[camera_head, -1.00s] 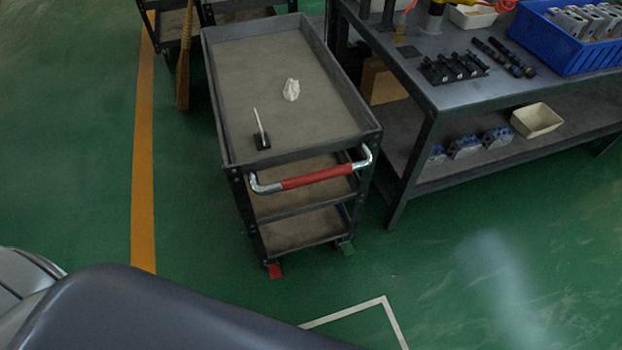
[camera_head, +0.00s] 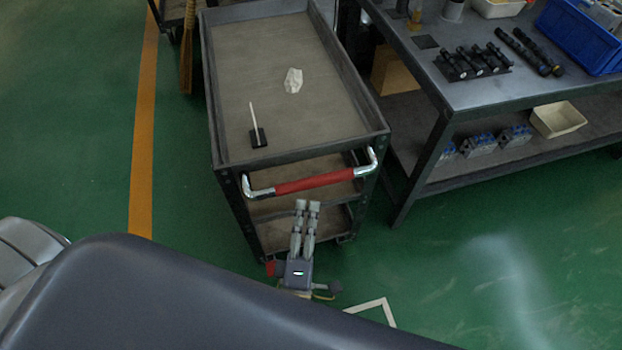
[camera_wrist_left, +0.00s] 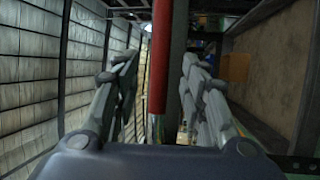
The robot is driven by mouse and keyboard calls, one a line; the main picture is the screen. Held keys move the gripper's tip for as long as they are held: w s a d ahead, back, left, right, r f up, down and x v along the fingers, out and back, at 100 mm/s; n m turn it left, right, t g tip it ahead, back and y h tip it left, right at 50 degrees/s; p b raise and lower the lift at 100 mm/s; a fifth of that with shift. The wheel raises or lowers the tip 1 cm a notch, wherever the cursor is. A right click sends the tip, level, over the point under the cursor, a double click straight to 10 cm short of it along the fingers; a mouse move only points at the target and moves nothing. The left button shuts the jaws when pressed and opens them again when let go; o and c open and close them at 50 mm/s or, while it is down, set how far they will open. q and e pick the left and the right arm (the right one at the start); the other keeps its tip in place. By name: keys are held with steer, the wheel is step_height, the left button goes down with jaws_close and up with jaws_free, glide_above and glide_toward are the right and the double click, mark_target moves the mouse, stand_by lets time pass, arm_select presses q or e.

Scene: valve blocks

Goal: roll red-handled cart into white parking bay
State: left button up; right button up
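The dark grey cart (camera_head: 262,90) stands ahead of me, its red-gripped handle (camera_head: 315,181) facing me. My left gripper (camera_head: 307,205) is just below and in front of the handle in the head view, its two fingers pointing at the cart. In the left wrist view, the fingers are spread open, with the red handle (camera_wrist_left: 162,60) showing upright between them; contact cannot be told. A white floor line corner (camera_head: 378,303), part of the parking bay, shows near the cart's front right. The rest of the bay is hidden by my body. My right gripper is not in view.
A dark workbench (camera_head: 480,92) stands close to the cart's right, with a blue bin (camera_head: 580,38) on top. A broom (camera_head: 187,50) stands at the cart's far left. An orange line (camera_head: 145,130) runs along clear green floor.

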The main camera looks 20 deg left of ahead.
mark_target(310, 184)
arm_select(q)
steer(key=x, duration=0.8)
steer(key=shift+c, duration=0.6)
jaws_close()
